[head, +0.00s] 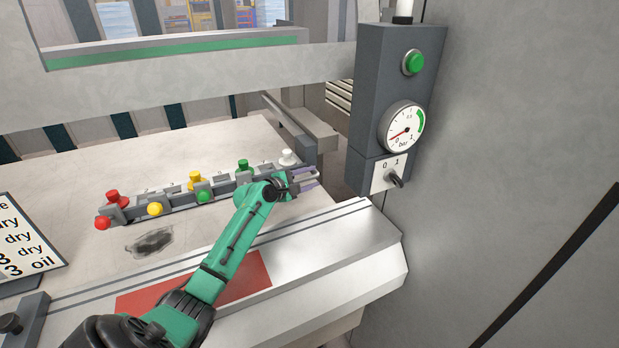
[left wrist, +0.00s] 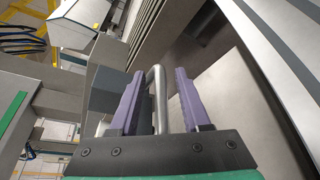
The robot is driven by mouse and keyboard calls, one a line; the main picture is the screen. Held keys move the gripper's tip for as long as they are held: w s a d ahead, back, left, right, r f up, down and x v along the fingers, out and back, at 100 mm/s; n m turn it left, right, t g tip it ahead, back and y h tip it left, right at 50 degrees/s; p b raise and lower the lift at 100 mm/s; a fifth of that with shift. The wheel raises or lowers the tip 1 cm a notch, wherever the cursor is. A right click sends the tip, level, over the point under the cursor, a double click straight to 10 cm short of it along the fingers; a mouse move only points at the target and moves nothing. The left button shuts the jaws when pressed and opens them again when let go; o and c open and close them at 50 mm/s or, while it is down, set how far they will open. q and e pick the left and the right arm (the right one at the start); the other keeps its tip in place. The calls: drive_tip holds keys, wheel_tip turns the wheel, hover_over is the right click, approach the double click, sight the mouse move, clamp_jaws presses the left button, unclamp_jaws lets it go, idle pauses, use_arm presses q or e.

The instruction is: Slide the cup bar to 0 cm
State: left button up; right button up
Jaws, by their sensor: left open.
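The cup bar (head: 178,199) is a grey bar with red, yellow, green and white knobs, lying across the pale table. Its right end is close to my left gripper (head: 306,179). The gripper is open, its purple fingers pointing right. In the left wrist view, a bent metal handle (left wrist: 158,98) stands between the open fingers of my left gripper (left wrist: 158,72). I cannot tell whether the fingers touch it. My arm and gripper hide part of the bar's right end. My right gripper is not in view.
A dark control box with a green button (head: 413,62), a pressure gauge (head: 402,127) and a 0/1 switch (head: 394,177) stands right of the gripper. A metal ledge (head: 340,240) with a red patch (head: 135,301) runs in front. A dark stain (head: 152,241) marks the table. A lettered sign (head: 22,245) stands at left.

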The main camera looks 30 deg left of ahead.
use_arm(q)
drive_tip(key=shift+c, duration=0.4)
drive_tip(key=shift+s, duration=0.1)
clamp_jaws()
drive_tip(key=shift+d, duration=0.1)
drive_tip(key=shift+s, duration=0.1)
idle(0.6)
